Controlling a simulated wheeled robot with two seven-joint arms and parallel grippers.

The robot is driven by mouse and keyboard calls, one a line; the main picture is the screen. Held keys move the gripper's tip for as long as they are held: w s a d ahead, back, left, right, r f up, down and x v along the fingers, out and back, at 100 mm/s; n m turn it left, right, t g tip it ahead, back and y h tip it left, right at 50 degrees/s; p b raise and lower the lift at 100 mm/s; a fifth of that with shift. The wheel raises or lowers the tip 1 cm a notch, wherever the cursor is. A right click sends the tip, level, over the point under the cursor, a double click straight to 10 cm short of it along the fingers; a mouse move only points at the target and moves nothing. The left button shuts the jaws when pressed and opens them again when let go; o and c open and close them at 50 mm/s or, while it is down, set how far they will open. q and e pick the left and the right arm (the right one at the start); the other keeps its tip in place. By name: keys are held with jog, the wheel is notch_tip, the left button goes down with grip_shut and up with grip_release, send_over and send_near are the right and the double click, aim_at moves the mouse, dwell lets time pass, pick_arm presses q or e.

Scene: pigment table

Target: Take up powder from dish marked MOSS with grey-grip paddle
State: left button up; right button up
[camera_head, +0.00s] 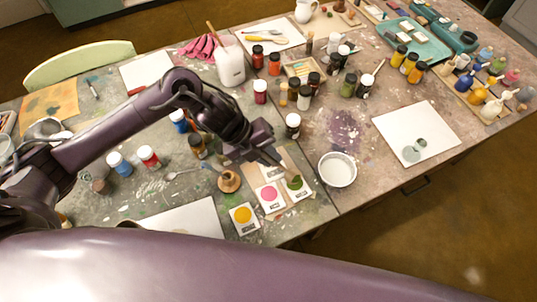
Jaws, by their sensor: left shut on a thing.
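My left gripper (265,143) reaches in from the left and is shut on a thin paddle (281,167). The paddle slants down to the right, and its lower end is at the green powder dish (296,184). I cannot tell whether it touches the powder. The paddle's grip is mostly hidden by the gripper, so its colour is unclear. Beside the green dish are a pink powder dish (269,194) and a yellow one (243,216), each on a pale card. The card lettering is too small to read. My right gripper is not in view.
A white bowl (337,169) stands just right of the dishes. A wooden round holder (229,181) and a spoon (184,172) lie to the left. Several jars stand behind. A white board (440,125) with a glass piece lies at the right. The front table edge is close.

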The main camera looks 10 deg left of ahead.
pick_arm(q)
jog(key=shift+r+p, duration=2.05)
jog(key=shift+r, duration=0.85)
jog(key=shift+f, duration=0.1)
